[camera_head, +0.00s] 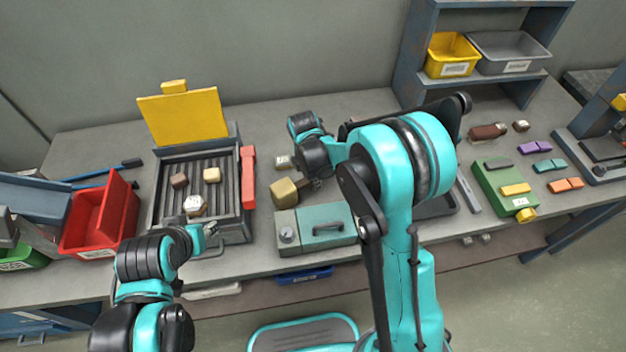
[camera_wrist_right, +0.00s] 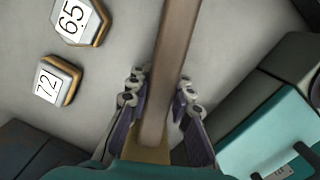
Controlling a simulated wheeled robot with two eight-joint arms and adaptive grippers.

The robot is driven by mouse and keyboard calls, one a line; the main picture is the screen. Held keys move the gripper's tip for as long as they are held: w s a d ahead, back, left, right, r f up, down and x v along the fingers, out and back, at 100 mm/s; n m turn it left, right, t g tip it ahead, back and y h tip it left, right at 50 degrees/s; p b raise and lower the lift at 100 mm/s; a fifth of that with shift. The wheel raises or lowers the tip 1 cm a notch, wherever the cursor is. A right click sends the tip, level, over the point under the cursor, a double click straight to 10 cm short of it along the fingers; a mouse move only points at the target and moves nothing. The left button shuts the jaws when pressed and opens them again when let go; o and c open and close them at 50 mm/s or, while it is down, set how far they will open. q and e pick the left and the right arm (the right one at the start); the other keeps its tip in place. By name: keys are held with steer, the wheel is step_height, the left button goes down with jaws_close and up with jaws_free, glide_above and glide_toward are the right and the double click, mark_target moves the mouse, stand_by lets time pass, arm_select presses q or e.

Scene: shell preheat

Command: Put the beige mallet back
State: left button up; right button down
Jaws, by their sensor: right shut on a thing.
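The beige mallet shows in the head view with its blocky beige head (camera_head: 285,192) above the bench, just behind the teal box. My right gripper (camera_head: 312,184) is shut on the mallet, to the right of its head; my own arm partly hides the grip. In the right wrist view, the brown handle (camera_wrist_right: 173,70) runs between the two fingers of my right gripper (camera_wrist_right: 160,110). A beige part shows low between these fingers. My left gripper (camera_head: 208,229) is over the front edge of the grill; its fingers are too small to read.
The grill (camera_head: 165,205) holds several small blocks, with a raised yellow lid (camera_head: 185,117). A red bin (camera_head: 98,218) is left of it. The teal box (camera_head: 335,212) stands at centre front. Labelled hexagonal pieces (camera_wrist_right: 57,82) lie nearby. A green box (camera_head: 495,180) and shelf (camera_head: 410,55) are right.

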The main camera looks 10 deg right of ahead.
steer(key=shift+f, duration=0.1)
steer(key=c, duration=1.3)
jaws_free()
steer(key=r, duration=0.8)
steer(key=a+r, duration=0.1)
steer(key=r, duration=0.3)
steer(key=shift+s+a, duration=0.1)
steer(key=shift+s, duration=0.2)
